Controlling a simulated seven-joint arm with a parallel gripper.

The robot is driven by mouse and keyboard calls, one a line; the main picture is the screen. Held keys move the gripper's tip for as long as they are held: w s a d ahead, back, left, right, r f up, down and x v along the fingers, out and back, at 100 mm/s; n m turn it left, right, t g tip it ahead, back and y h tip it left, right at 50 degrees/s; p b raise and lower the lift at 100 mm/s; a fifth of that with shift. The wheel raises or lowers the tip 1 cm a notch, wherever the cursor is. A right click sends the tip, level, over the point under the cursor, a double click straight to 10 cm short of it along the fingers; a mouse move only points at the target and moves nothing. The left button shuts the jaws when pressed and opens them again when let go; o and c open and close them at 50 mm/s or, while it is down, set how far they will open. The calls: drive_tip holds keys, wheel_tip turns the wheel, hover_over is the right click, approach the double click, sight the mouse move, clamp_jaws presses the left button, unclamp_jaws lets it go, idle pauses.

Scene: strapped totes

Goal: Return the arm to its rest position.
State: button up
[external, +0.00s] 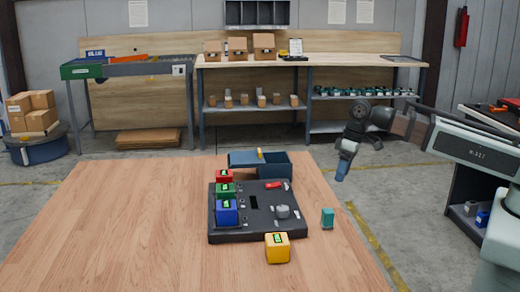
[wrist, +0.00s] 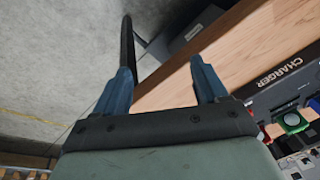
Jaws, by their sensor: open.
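My gripper (external: 343,172) hangs off the right side of the wooden table in the external view, raised and clear of everything. In the wrist view its two blue fingers stand wide apart and empty (wrist: 166,78). My arm reaches in from the right edge of the external view.
A black charger board (external: 258,234) holds red (external: 224,176), green (external: 225,190) and blue (external: 227,212) blocks. A yellow block (external: 278,249) touches or nears its front edge. A teal block (external: 327,218) stands right of it. A blue bin (external: 275,168) stands behind. The table's left is clear.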

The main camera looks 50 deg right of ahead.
drive_tip(key=s+d+f+m+g+h, duration=0.1)
drive_tip(key=s+d+f, duration=0.25)
drive_tip(key=f, duration=0.65)
drive_tip(key=s+d+f+g, duration=0.2)
drive_tip(key=s+d+f, duration=0.15)
drive_tip(key=f, duration=0.65)
drive_tip(key=s+d+f+m+g+h, duration=0.1)
drive_tip(key=s+d+f, duration=0.3)
drive_tip(key=f, duration=0.6)
drive_tip(key=s+d+f+g, duration=0.2)
drive_tip(key=s+d+f, duration=0.1)
drive_tip(key=s+f, duration=0.6)
drive_tip(key=s+d+f+g, duration=0.2)
drive_tip(key=s+f, duration=0.6)
drive_tip(key=s, duration=0.8)
drive_tip(key=shift+s+d+f+m, duration=0.3)
drive_tip(key=shift+d+f+m, duration=0.1)
drive_tip(key=shift+d, duration=0.1)
